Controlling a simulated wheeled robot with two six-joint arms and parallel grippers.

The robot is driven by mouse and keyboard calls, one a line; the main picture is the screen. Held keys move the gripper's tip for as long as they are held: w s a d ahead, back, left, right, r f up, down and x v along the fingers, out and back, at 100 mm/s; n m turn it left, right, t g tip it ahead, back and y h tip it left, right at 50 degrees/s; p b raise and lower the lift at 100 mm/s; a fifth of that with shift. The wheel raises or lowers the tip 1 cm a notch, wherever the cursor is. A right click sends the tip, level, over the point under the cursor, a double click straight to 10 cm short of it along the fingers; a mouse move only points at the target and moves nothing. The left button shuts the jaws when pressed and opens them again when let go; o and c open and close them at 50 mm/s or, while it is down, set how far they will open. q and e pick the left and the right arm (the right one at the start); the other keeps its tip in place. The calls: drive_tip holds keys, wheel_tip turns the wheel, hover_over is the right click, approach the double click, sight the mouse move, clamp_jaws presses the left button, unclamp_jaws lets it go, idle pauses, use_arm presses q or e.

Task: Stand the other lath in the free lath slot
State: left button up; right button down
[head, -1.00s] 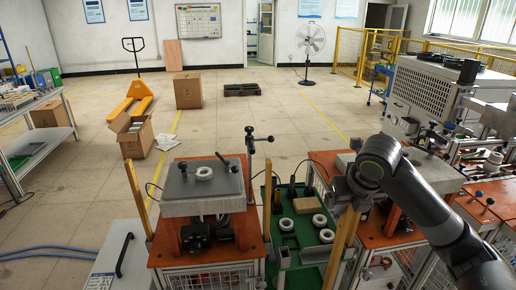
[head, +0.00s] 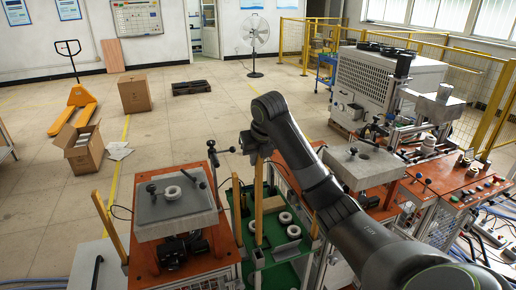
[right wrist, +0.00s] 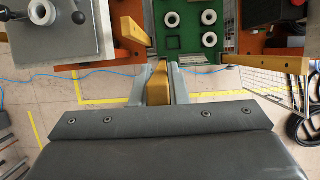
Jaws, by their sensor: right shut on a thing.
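My right gripper (head: 256,152) is shut on the upper end of a yellow wooden lath (head: 258,200), which hangs upright over the left part of the green tray (head: 275,271). In the right wrist view the held lath (right wrist: 158,88) sits between the two grey fingers (right wrist: 158,82). A second lath (head: 110,228) stands tilted at the left side of the left orange bench. Another upright yellow strip (head: 237,208) stands at that bench's right side, just left of the held lath. My left gripper is not in view.
The left orange bench (head: 150,280) carries a grey plate (head: 160,212) with a white ring (head: 172,192) and black clamps. A right bench (head: 378,212) stands beside my arm. Open floor lies behind.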

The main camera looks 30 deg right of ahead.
sight(258, 192)
drive_tip(key=shift+w+f, duration=0.1)
drive_tip(key=shift+f, duration=3.35)
drive_tip(key=shift+f+b, duration=1.05)
drive_tip(key=shift+f, duration=1.85)
drive_tip(key=c, duration=1.3)
unclamp_jaws()
drive_tip(key=shift+r, duration=0.1)
